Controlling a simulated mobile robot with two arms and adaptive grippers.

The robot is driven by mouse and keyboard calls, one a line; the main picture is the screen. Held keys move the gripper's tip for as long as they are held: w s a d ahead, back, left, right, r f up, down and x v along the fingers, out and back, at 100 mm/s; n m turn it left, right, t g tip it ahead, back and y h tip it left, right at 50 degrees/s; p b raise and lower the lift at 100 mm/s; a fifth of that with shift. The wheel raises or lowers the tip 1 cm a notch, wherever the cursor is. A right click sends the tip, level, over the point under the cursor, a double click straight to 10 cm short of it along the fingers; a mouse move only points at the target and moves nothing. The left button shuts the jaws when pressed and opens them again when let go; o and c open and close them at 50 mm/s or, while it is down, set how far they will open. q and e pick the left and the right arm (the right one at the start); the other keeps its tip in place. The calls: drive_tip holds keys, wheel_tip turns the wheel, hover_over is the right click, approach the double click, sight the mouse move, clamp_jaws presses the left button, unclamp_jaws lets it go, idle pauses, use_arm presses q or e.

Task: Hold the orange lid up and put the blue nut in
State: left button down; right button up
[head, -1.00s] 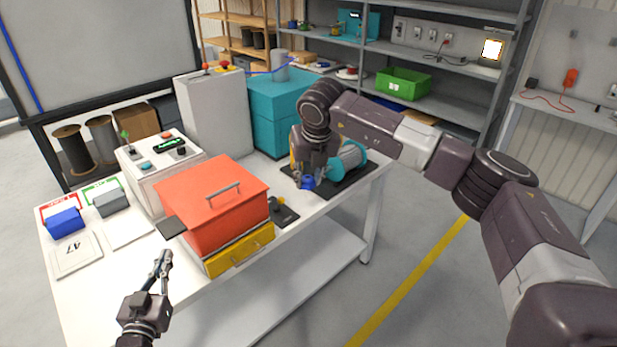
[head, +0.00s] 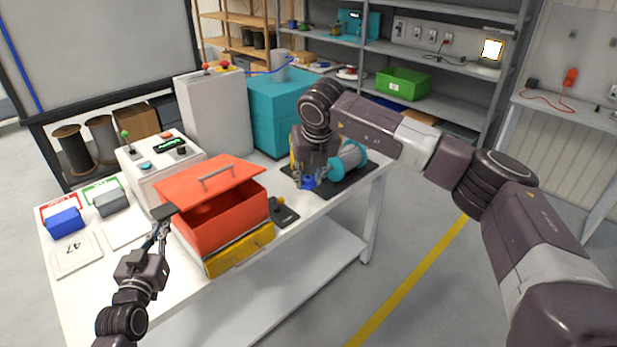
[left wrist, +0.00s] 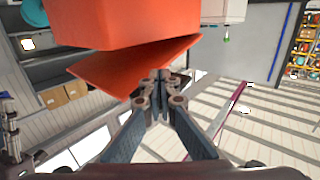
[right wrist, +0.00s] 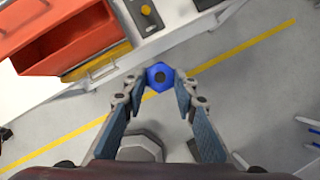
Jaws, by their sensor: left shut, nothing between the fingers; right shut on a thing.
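The orange lid (head: 210,182) is tilted up at its front-left side above the orange box (head: 228,222), whose inside shows through the gap. My left gripper (head: 160,228) is shut with nothing between its fingers, at the raised side of the lid by its dark tab (head: 164,212). In the left wrist view the closed fingertips (left wrist: 160,78) are against or very near the lid (left wrist: 140,68). My right gripper (right wrist: 160,90) is shut on the blue nut (right wrist: 160,77), which also shows in the head view (head: 308,183), right of the box.
A yellow drawer (head: 240,250) is under the box. A black joystick pad (head: 284,212) lies beside it. A teal reel (head: 350,160) on a black mat (head: 335,189) is behind my right gripper. Blue (head: 65,221) and grey (head: 110,203) blocks sit at the left.

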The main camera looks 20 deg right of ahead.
use_arm(q)
drive_tip(key=w+r, duration=0.1)
drive_tip(key=r, duration=0.2)
drive_tip(key=w+r, duration=0.1)
drive_tip(key=r, duration=0.2)
drive_tip(key=w+a+r, duration=0.1)
drive_tip(key=r, duration=0.2)
drive_tip(key=shift+w, duration=0.2)
drive_tip(key=w+a+r, duration=0.3)
drive_tip(key=w+r, duration=0.3)
drive_tip(key=w, duration=0.1)
drive_tip(key=shift+w+r, duration=0.4)
